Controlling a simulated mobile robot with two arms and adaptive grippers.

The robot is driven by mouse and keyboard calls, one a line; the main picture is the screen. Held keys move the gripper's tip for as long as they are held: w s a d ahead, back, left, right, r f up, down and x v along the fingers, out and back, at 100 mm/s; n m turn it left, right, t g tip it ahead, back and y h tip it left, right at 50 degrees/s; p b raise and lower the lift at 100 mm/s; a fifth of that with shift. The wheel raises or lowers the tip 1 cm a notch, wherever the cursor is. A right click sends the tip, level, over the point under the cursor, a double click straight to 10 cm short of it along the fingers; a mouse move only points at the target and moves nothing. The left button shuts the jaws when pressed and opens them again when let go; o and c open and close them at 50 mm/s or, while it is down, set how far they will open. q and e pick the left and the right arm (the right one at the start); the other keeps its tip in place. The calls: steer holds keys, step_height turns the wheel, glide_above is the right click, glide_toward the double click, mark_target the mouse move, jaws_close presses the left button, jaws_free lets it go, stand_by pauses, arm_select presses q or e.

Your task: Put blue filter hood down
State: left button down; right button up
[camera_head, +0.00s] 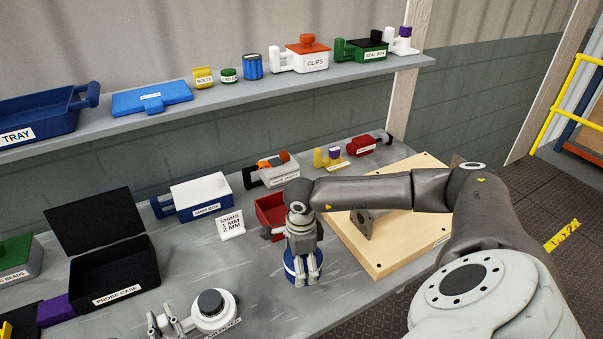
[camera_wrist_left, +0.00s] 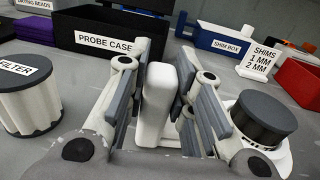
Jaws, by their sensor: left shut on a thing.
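My left gripper (camera_head: 168,326) is at the bottom of the head view. In the left wrist view its fingers are shut on an upright white handle (camera_wrist_left: 158,105), which appears to belong to the white round thing with a dark grey top (camera_head: 212,312) beside it. My right gripper (camera_head: 312,280) points down over a blue round thing with a white band (camera_head: 290,262), maybe the blue filter hood, and partly hides it. I cannot tell whether its fingers grip it. A white ribbed filter (camera_wrist_left: 32,108) with a dark lid stands left of my left gripper in the wrist view.
A black open probe case (camera_head: 115,275), a shim box (camera_head: 205,196), a shims sign (camera_head: 231,223) and a red bin (camera_head: 268,207) stand behind. A wooden board (camera_head: 385,258) with a dark bracket lies right, under my right arm. A shelf (camera_head: 215,89) holds boxes above.

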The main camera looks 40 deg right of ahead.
arm_select(q)
steer(key=shift+s+f, duration=0.15)
steer(key=shift+f, duration=0.2)
arm_select(e)
steer(key=shift+f, duration=3.55)
steer(key=shift+f, duration=0.2)
steer(key=o, duration=0.9)
steer(key=shift+r, duration=0.1)
step_height(320, 180, up, 12)
steer(key=shift+r, duration=0.1)
